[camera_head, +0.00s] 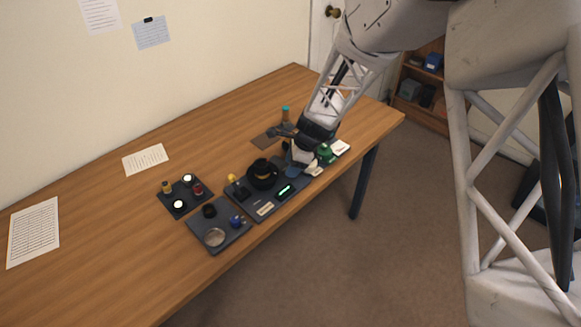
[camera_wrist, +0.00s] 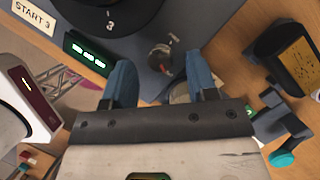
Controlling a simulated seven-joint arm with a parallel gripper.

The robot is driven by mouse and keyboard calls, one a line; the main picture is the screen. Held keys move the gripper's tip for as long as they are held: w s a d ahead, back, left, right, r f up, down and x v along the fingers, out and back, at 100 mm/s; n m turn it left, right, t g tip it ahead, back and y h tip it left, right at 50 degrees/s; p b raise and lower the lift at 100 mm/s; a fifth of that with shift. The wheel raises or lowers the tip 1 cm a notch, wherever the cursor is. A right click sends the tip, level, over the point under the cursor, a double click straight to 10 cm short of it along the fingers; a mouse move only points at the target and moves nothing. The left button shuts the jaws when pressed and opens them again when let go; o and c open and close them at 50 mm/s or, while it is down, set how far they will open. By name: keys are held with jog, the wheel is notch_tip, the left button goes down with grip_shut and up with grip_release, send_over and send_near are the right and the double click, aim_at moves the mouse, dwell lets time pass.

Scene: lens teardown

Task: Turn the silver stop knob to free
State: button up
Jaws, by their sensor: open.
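The silver stop knob (camera_wrist: 158,56) shows in the wrist view on a grey panel, beside a large black round part (camera_wrist: 105,14). Small pale marks are printed by the knob. My gripper (camera_wrist: 161,70) is open, with one blue finger on each side of the knob and gaps visible between. I cannot tell how far the fingertips are above the panel. In the head view my gripper (camera_head: 293,168) is low over the right end of the dark fixture (camera_head: 250,206), and the knob is hidden there.
A green-lit display (camera_wrist: 88,52) and a START 3 label (camera_wrist: 33,17) are left of the knob. In the head view, a dark tray of small parts (camera_head: 180,193) and a grey tray (camera_head: 232,236) stand to the left. A green item (camera_head: 325,154) sits close right of my gripper.

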jog(key=shift+a+f, duration=0.25)
jog(key=shift+f, duration=0.4)
jog(key=c, duration=0.9)
jog(key=shift+c, duration=0.2)
